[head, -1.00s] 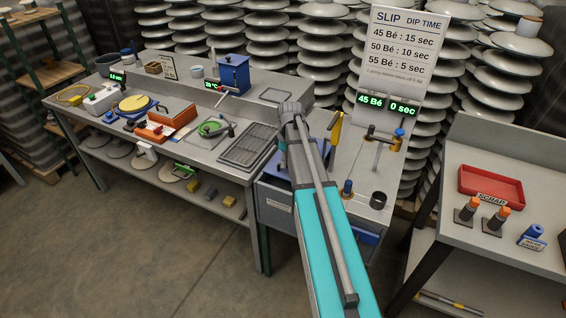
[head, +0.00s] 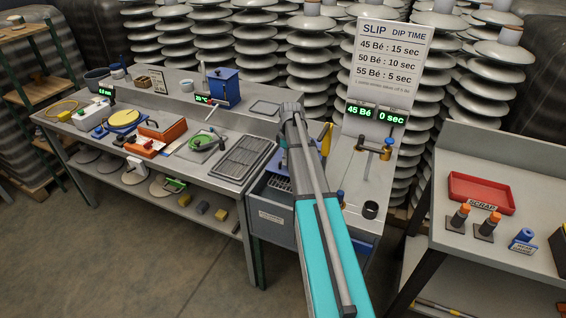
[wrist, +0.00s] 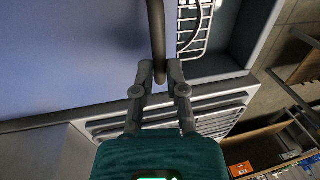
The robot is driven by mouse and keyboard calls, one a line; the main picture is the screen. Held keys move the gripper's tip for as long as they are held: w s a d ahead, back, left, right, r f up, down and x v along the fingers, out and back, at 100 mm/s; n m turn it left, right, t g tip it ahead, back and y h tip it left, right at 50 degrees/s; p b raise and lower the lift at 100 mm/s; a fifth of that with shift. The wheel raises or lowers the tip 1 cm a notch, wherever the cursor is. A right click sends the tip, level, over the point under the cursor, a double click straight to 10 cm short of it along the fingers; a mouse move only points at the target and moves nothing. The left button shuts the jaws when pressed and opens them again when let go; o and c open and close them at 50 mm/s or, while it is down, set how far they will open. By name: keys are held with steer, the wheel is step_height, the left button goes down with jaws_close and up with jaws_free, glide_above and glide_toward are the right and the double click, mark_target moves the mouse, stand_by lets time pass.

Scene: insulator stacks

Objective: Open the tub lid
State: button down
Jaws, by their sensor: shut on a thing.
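My gripper (wrist: 160,74) is shut on the dark bar handle (wrist: 157,28) in the wrist view. The broad blue-grey panel to the left of the handle looks like the tub lid (wrist: 70,65). To the right of the handle the tub is uncovered, with a white wire rack (wrist: 190,42) inside. In the head view the grey tub (head: 270,219) stands at the right end of the long bench, and part of its inside shows left of my arm. My arm hides the gripper, the handle and most of the lid there.
A drain grate (head: 243,159) lies left of the tub. A yellow handle (head: 326,138), a tap (head: 386,149) and a black cup (head: 371,209) are right of my arm. A side table with a red scrap tray (head: 482,192) stands further right.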

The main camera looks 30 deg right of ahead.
steer(key=c, duration=0.7)
jaws_free()
steer(key=shift+r, duration=0.2)
